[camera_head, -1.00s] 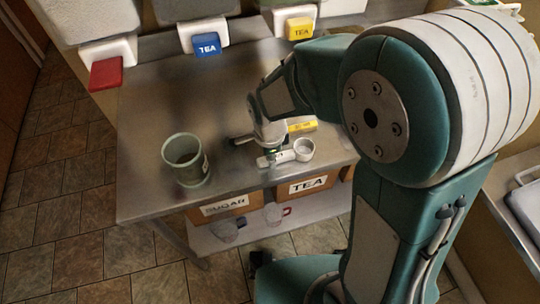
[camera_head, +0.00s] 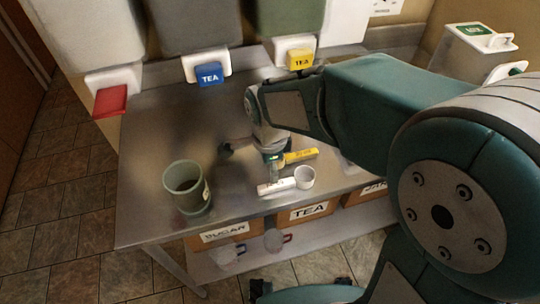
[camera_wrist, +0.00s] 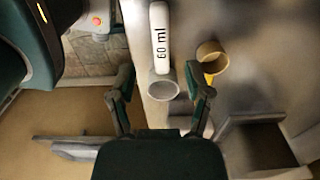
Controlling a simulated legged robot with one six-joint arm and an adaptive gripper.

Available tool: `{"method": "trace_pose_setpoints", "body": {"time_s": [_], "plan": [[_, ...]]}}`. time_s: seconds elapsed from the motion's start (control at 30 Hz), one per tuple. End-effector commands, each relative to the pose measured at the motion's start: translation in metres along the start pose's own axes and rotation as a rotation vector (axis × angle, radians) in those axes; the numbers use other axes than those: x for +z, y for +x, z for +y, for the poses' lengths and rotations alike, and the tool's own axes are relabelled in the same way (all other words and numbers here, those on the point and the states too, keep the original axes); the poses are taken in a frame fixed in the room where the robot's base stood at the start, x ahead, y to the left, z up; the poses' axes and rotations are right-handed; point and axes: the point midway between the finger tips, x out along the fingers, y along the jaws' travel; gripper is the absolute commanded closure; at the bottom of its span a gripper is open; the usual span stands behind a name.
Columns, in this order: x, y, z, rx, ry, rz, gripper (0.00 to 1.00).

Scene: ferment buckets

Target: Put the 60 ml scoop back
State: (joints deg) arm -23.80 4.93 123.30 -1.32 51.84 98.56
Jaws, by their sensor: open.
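The white 60 ml scoop (camera_head: 304,178) lies on the steel table near its front edge. Its handle points left in the head view, and its round cup is at the right. In the wrist view the scoop (camera_wrist: 160,45) shows "60 ml" on its handle, with the cup nearest me. My gripper (camera_head: 257,158) is low over the table beside the scoop handle. In the wrist view my gripper (camera_wrist: 160,72) is open, its fingers on either side of the scoop in the picture. I cannot tell whether they touch it.
A yellow-handled scoop (camera_head: 300,155) lies close behind the white one. A green cup (camera_head: 187,186) stands at the left. Bins labelled SUGAR (camera_head: 224,232) and TEA (camera_head: 308,211) sit below the tabletop. Dispensers with red (camera_head: 111,100), blue (camera_head: 209,75) and yellow (camera_head: 300,59) levers line the back.

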Motion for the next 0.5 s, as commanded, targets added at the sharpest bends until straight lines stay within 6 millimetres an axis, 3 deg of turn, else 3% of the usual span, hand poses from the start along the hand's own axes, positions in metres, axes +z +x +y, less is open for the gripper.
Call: {"method": "trace_pose_setpoints", "body": {"time_s": [0.2,0.5], "plan": [[0.001,-0.035,-0.001,-0.003,0.0,0.0,0.36],[0.0,-0.045,0.0,-0.001,-0.002,0.0,0.36]]}}
